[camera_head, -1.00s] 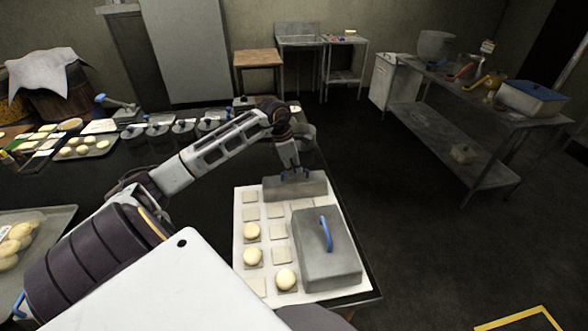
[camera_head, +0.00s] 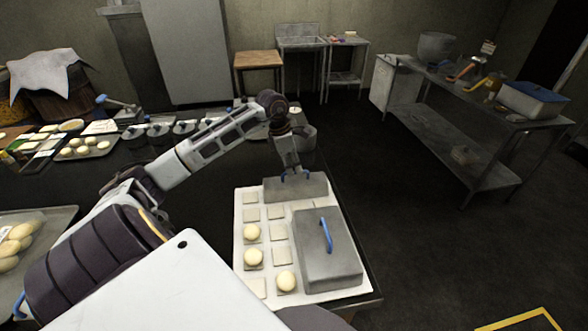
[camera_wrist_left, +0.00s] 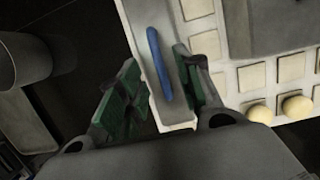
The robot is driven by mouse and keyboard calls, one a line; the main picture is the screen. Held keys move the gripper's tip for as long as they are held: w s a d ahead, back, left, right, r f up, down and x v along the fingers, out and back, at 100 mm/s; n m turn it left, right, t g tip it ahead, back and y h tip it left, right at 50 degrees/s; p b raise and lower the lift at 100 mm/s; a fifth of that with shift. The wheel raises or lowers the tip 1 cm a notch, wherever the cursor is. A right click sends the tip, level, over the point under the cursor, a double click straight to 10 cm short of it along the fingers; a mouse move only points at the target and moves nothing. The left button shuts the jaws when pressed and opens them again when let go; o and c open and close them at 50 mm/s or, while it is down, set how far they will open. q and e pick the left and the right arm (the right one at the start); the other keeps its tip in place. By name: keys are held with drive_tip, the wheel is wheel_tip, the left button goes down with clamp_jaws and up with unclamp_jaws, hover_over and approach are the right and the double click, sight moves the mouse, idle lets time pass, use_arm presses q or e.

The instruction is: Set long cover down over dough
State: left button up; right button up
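The long cover (camera_head: 310,188) is a narrow grey metal box with a blue handle. It appears to sit level across the far end of the white board (camera_head: 240,215); what is under it is hidden. My left gripper (camera_head: 295,172) is at its top. In the left wrist view, the blue handle (camera_wrist_left: 160,65) lies between the green-padded fingers (camera_wrist_left: 160,90), which stand apart, with the handle nearer the right finger. A wider grey cover (camera_head: 340,265) with a blue handle stands at the board's near right. Uncovered dough balls (camera_head: 253,256) sit on squares at the left. My right gripper is not in view.
The board lies on a dark table (camera_head: 190,215). Trays of dough (camera_head: 85,148) and several small lidded pots (camera_head: 158,131) stand to the left. A grey round container (camera_head: 303,136) is just beyond the gripper. A metal shelf table (camera_head: 455,150) stands across the floor.

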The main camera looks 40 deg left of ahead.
use_arm(q)
drive_tip(key=v, duration=0.9)
drive_tip(key=shift+r, duration=0.2)
